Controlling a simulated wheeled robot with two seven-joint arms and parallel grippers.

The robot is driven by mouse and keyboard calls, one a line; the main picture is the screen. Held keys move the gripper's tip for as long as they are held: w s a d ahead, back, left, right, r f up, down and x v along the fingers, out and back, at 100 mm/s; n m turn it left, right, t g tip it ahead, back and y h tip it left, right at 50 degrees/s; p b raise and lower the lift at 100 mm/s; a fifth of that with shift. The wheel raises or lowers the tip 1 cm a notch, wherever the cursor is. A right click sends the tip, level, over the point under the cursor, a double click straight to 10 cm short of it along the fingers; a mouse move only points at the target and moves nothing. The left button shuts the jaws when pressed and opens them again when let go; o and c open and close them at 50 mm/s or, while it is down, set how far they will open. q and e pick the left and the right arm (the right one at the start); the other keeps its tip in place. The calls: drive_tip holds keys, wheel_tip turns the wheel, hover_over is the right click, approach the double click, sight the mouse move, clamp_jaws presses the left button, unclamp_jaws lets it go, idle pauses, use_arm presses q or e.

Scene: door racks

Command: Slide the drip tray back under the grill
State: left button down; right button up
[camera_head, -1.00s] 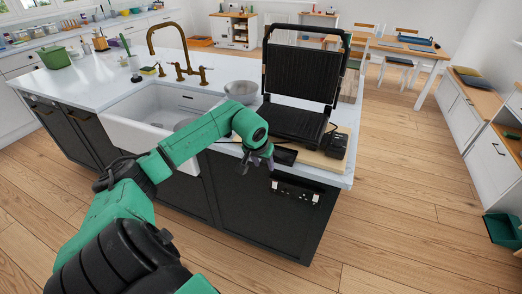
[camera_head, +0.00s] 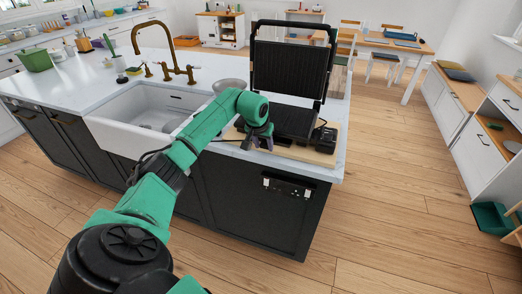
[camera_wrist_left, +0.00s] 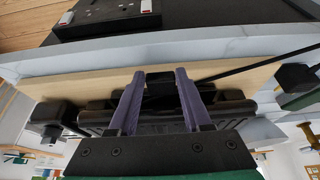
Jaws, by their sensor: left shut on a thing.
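The black contact grill (camera_head: 288,68) stands with its ribbed lid raised, on a pale wooden board (camera_head: 312,156) at the counter's right end. My left gripper (camera_head: 262,142) is at the grill's front left. In the left wrist view, its two purple fingers (camera_wrist_left: 160,78) stand on either side of a narrow dark piece, apparently the drip tray (camera_wrist_left: 160,90), and are shut on it. Most of the tray is hidden beneath the grill and behind my gripper. My right gripper is out of view.
The white sink (camera_head: 145,125) with a brass tap (camera_head: 165,45) lies left of the grill. A metal bowl (camera_head: 228,84) stands behind my forearm. A black cord (camera_wrist_left: 250,62) crosses the board.

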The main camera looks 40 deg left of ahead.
use_arm(q)
drive_tip(key=shift+w+a, duration=0.15)
drive_tip(key=shift+w, duration=0.35)
drive_tip(key=shift+c, duration=1.3)
unclamp_jaws()
drive_tip(key=b+v, duration=0.2)
drive_tip(key=v, duration=1.2)
drive_tip(key=shift+r+b, duration=0.3)
drive_tip(key=shift+s, duration=0.15)
